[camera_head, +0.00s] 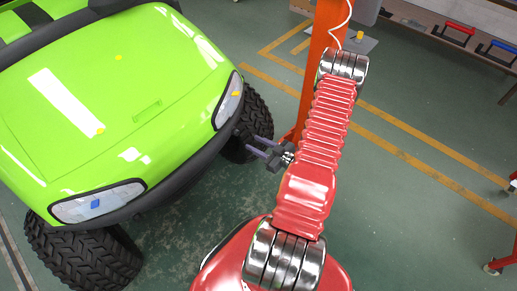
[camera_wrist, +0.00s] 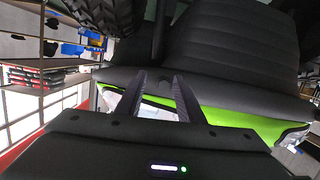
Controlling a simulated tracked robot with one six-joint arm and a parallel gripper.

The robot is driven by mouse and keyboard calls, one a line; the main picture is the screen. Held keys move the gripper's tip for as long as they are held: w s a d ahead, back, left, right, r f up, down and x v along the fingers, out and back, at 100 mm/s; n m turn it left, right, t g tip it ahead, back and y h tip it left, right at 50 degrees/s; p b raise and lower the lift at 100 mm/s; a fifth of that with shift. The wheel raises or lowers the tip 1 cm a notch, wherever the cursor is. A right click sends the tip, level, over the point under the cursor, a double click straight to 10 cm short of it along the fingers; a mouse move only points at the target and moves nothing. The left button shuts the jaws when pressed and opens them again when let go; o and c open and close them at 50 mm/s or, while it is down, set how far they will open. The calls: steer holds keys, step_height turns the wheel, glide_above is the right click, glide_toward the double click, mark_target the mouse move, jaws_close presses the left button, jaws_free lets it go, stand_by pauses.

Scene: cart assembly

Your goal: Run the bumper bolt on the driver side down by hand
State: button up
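The green cart (camera_head: 130,95) fills the left of the head view, with a black bumper (camera_head: 170,185) along its front edge. In the wrist view a broad dark panel (camera_wrist: 230,50) and a strip of green body (camera_wrist: 245,127) lie beyond my gripper. My gripper (camera_head: 250,145) is beside the bumper's right end, near the right front wheel (camera_head: 254,110). In the wrist view its two dark fingers (camera_wrist: 159,80) stand apart with nothing clearly visible between them. I cannot make out the bumper bolt in either view. I cannot tell whether the fingertips touch the bumper.
An orange post (camera_head: 318,60) stands close behind my arm. A bench (camera_head: 450,20) with red and blue handled tools is at the upper right. Shelves (camera_wrist: 30,60) show at the left of the wrist view.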

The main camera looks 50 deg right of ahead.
steer(key=s+t, duration=0.1)
steer(key=s+a+r+t, duration=0.1)
steer(key=shift+s+a+r+m+t, duration=0.2)
steer(key=shift+s+a+m+t, duration=0.1)
steer(key=shift+w, duration=0.1)
